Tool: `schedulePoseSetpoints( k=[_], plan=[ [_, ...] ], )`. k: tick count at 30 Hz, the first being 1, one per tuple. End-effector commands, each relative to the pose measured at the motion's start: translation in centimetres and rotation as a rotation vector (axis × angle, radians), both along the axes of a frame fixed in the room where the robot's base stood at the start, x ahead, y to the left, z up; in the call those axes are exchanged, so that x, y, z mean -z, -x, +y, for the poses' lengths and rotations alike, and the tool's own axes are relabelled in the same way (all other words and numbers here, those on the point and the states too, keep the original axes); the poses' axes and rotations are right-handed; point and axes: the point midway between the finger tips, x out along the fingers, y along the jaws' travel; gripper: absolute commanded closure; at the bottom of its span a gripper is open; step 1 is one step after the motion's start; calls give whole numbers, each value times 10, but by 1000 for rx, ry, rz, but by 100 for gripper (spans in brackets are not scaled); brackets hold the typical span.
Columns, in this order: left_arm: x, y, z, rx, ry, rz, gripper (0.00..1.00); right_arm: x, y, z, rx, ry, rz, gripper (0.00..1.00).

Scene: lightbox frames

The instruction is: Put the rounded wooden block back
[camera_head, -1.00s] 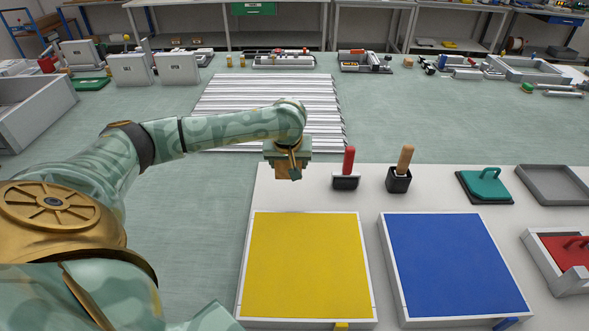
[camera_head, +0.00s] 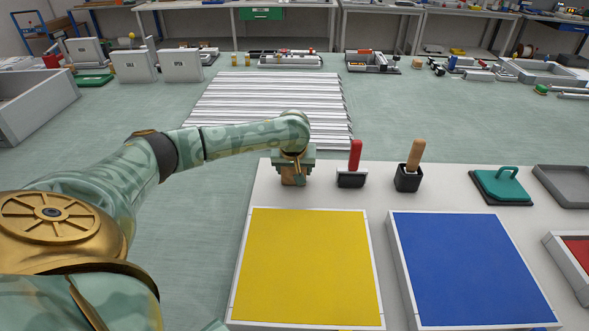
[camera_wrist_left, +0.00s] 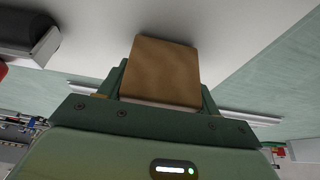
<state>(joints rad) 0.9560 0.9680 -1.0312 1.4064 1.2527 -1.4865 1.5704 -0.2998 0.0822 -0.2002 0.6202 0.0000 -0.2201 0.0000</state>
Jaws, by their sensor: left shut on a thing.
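My left gripper (camera_head: 294,168) is shut on a brown wooden block (camera_wrist_left: 160,72). The block also shows below the gripper in the head view (camera_head: 290,181), partly covered by the fingers. The gripper is over the back left corner of the white table (camera_head: 440,185), left of a red-handled tool in a dark holder (camera_head: 352,179). I cannot tell whether the block touches the table. My right gripper is not in view.
A wooden-handled tool in a black holder (camera_head: 408,178), a teal handled block (camera_head: 502,185) and a grey tray (camera_head: 565,186) line the table's back. A yellow panel (camera_head: 305,265) and blue panel (camera_head: 470,265) lie in front. White table surface is bare between them and the gripper.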

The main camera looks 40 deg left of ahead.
Motion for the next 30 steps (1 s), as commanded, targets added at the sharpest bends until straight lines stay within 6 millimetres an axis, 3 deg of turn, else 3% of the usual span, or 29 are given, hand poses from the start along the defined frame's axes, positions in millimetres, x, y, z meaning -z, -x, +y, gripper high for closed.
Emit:
schedulePoseSetpoints(
  k=[3,4,6,16,30],
  plan=[
    [2,0,0,0,1,1,58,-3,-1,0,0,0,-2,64],
    [2,0,0,0,1,1,31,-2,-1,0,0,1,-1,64],
    [3,0,0,0,1,1,15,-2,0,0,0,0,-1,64],
    [0,0,0,0,0,-1,15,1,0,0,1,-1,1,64],
    [-95,30,-26,1,1,-3,15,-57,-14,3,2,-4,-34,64]
  ],
)
